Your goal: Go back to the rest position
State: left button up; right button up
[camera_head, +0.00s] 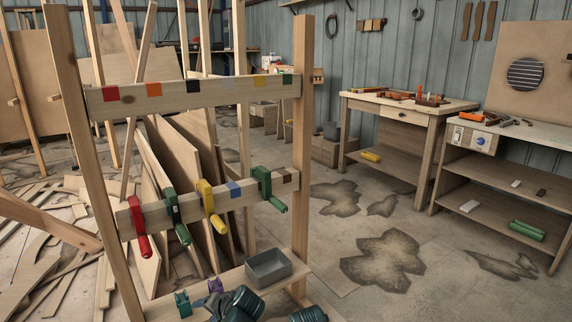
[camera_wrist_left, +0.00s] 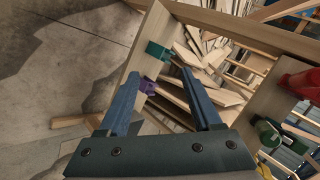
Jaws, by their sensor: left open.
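My left gripper (camera_head: 220,302) is low at the front of the wooden rack, beside its bottom shelf (camera_head: 200,287). In the left wrist view its two fingers (camera_wrist_left: 160,75) are spread apart. A purple clamp (camera_head: 215,286) sits on the shelf edge; in the wrist view it (camera_wrist_left: 148,86) appears between the fingers, near the left fingertip. Whether they touch cannot be told. A teal clamp (camera_head: 183,303) is beside it. Red (camera_head: 141,240), green (camera_head: 178,222), yellow (camera_head: 211,207) and dark green (camera_head: 268,187) clamps hang on the middle rail. My right gripper is not seen.
A grey bin (camera_head: 268,267) sits on the bottom shelf, close to my left arm. Rack posts (camera_head: 301,130) rise on both sides. Wood offcuts (camera_head: 45,245) litter the left floor. A workbench (camera_head: 405,100) and a shelf unit (camera_head: 520,160) stand right; the floor before them is clear.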

pick_arm(q)
jog(key=s+d+f+n+g+h, duration=0.45)
jog(key=s+d+f+h, duration=0.2)
jog(key=s+h, duration=0.2)
jog(key=s+d+m+g+y, duration=0.2)
jog(key=s+d+m, duration=0.35)
jog(key=d, duration=0.45)
notch_tip(320, 180, up, 38)
jog(key=s+p, duration=0.1)
jog(key=p, duration=3.7)
jog(key=shift+n+p, duration=0.3)
jog(key=shift+n, duration=0.1)
jog(key=shift+f+t, duration=0.15)
jog(key=shift+t, duration=0.1)
